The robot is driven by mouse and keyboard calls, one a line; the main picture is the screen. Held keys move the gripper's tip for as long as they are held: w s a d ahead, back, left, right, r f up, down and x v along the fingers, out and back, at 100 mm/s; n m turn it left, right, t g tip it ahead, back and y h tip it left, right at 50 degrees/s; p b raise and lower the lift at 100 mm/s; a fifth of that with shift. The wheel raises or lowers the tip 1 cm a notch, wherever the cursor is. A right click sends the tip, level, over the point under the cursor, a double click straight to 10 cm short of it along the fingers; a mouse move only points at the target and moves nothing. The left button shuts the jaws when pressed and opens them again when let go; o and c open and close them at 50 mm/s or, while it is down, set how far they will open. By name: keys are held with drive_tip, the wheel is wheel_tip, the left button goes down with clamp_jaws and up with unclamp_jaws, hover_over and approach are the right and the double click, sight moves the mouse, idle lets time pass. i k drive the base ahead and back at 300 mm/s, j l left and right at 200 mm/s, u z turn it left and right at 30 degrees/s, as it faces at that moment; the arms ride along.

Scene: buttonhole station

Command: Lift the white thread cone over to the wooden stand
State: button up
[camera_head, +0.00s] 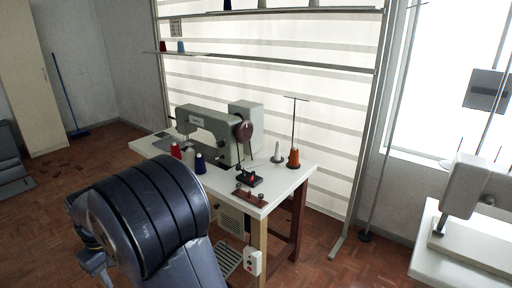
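A pale, whitish thread cone (189,158) stands upright on the sewing table, between a red cone (176,151) and a dark blue cone (200,164). A second slim whitish cone-like piece (277,153) stands on the table's right part; I cannot tell whether it is a thread cone. A low brown wooden piece (250,197) with small knobs lies at the table's front right corner; it looks like the wooden stand.
The white sewing table (295,180) carries a grey sewing machine (205,125), a small black device (248,180) and an orange cone (294,158) by a tall thread pole. Another machine table (460,255) stands at the right. The tiled floor is open at left.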

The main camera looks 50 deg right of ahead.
sight(277, 158)
drive_tip(key=i+l, duration=0.1)
drive_tip(key=l, duration=0.4)
drive_tip(key=i+l, duration=0.1)
drive_tip(key=l, duration=0.4)
drive_tip(key=i+l+z, duration=0.1)
drive_tip(key=l, duration=0.4)
drive_tip(key=i+l, duration=0.1)
drive_tip(key=l, duration=0.4)
drive_tip(key=i+l+z, duration=0.1)
drive_tip(key=l, duration=0.35)
drive_tip(key=i+l+z, duration=0.1)
drive_tip(key=l+z, duration=0.25)
drive_tip(key=i+l+z, duration=0.15)
drive_tip(key=l+z, duration=0.2)
drive_tip(key=i+l+z, duration=0.2)
drive_tip(key=l+z, duration=0.15)
drive_tip(key=l, duration=0.15)
